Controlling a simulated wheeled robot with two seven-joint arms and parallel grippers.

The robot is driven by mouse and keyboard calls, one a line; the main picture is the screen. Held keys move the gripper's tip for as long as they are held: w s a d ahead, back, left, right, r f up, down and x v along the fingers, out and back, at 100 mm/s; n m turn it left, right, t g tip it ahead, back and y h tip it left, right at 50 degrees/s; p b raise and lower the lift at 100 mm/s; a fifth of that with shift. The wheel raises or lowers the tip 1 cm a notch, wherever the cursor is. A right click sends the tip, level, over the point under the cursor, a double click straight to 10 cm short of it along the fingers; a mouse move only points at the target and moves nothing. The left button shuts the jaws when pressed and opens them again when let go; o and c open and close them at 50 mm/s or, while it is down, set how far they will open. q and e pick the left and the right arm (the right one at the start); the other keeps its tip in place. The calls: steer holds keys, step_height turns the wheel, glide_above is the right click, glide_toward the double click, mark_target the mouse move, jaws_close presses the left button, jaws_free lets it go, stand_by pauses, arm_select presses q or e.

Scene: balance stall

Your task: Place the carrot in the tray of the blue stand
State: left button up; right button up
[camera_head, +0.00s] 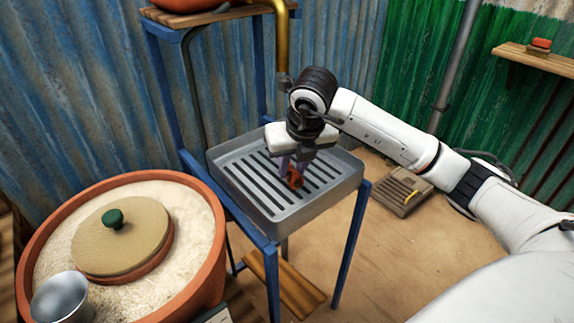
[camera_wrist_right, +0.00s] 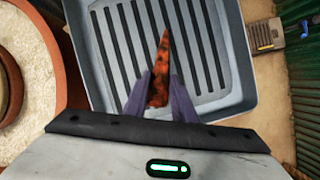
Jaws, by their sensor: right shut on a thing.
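The carrot (camera_head: 294,178) is orange-red with dark patches and tapers to a point. My right gripper (camera_head: 289,170) is shut on it, over the slatted grey tray (camera_head: 338,195) of the blue stand (camera_head: 355,225). In the right wrist view, the carrot (camera_wrist_right: 161,72) is between the two fingers of the right gripper (camera_wrist_right: 160,98), its tip pointing away over the tray's slats (camera_wrist_right: 232,96). I cannot tell whether the carrot touches the tray. My left gripper is not in view.
A large terracotta pot (camera_head: 212,212) filled with pale sand stands left of the stand, with a lidded pot (camera_head: 120,240) and a metal cup (camera_head: 60,298) in it.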

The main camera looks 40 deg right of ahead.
mark_target(293, 171)
steer(key=w+f, duration=0.1)
steer(key=w+d+f, duration=0.1)
steer(key=w, duration=0.1)
steer(key=shift+w+f, duration=0.25)
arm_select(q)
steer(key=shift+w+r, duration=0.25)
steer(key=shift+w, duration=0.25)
arm_select(e)
steer(key=o, duration=1)
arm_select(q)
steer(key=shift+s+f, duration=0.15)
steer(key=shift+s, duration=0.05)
arm_select(e)
steer(key=shift+o, duration=0.2)
